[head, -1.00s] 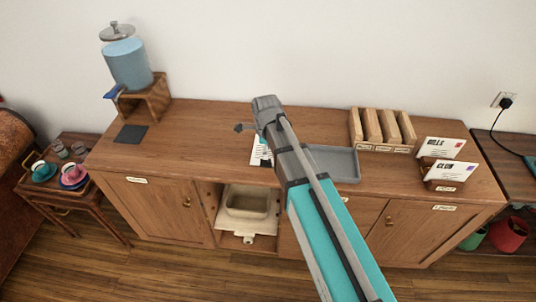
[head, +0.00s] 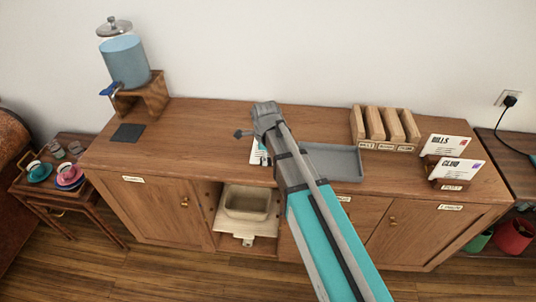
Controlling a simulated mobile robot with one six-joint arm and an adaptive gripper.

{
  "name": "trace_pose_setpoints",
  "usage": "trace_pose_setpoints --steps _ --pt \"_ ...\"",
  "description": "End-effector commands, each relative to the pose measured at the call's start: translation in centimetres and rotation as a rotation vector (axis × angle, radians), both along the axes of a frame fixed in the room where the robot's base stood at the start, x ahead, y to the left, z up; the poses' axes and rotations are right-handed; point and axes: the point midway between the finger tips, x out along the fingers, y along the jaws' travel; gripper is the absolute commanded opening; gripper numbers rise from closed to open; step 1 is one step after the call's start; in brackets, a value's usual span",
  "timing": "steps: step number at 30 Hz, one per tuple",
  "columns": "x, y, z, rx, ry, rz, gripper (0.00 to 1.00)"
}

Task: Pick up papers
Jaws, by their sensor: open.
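A white paper (head: 256,152) lies on the wooden cabinet top near its front edge, partly hidden behind my arm. My gripper (head: 265,160) is mostly hidden behind my arm; small dark parts of it show over the paper. It is open, and whether it touches the paper cannot be seen. Two white envelopes stand upright at the right end of the cabinet, one marked BILLS (head: 446,146) and one marked CLUB (head: 459,171). The CLUB one is in a small wooden holder (head: 447,186).
A grey tray (head: 338,163) lies right of the paper, close to my arm. Behind it stands a wooden sorter (head: 386,144) with several upright dividers. A drink dispenser (head: 124,59) on a wooden stand and a dark mat (head: 128,133) are at left.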

Motion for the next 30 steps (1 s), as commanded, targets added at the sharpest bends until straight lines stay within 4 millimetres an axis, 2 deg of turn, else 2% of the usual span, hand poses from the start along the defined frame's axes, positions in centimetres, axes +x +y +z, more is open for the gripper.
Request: trace_pose_setpoints --steps 1,6,26,30 --pt "0.03 0.00 -0.75 0.000 0.000 0.000 0.57" --pt "0.05 -0.01 -1.38 0.000 -0.001 0.000 0.57" --pt "0.05 -0.01 -1.40 0.000 -0.001 0.000 0.57" --pt "0.05 -0.01 -1.40 0.000 -0.001 0.000 0.31"
